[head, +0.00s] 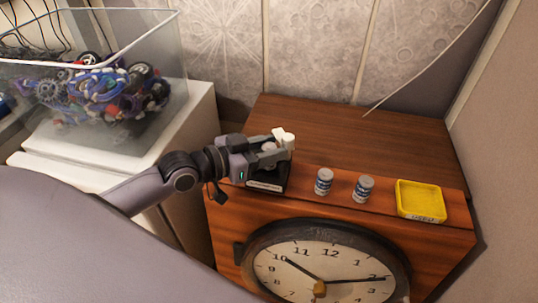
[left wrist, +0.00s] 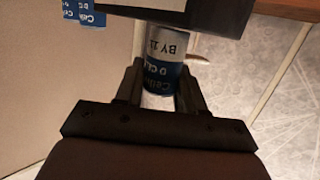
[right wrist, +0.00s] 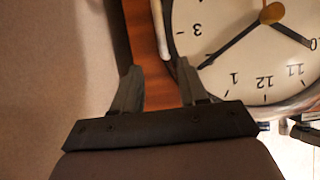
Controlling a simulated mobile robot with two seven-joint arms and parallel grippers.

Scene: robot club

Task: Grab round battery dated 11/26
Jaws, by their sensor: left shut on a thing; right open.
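My left gripper (head: 278,148) is shut on a round battery (left wrist: 165,48), which shows blue and white between the fingers in the left wrist view. Its printing is upside down and partly hidden; "BY 11" is readable, the rest of the date is not. In the head view the gripper is at a black holder (head: 267,182) on the wooden cabinet. Two more round batteries (head: 324,182) (head: 363,189), grey-topped with blue and white labels, stand upright to its right. My right gripper (right wrist: 158,75) is open and empty in the right wrist view, near the cabinet front and clock.
A yellow tray (head: 420,201) sits at the cabinet's front right. A large round clock (head: 320,265) is on the cabinet front. A clear bin (head: 165,40) of colourful parts stands on a white unit at left. The cabinet top (head: 350,130) is clear toward the back.

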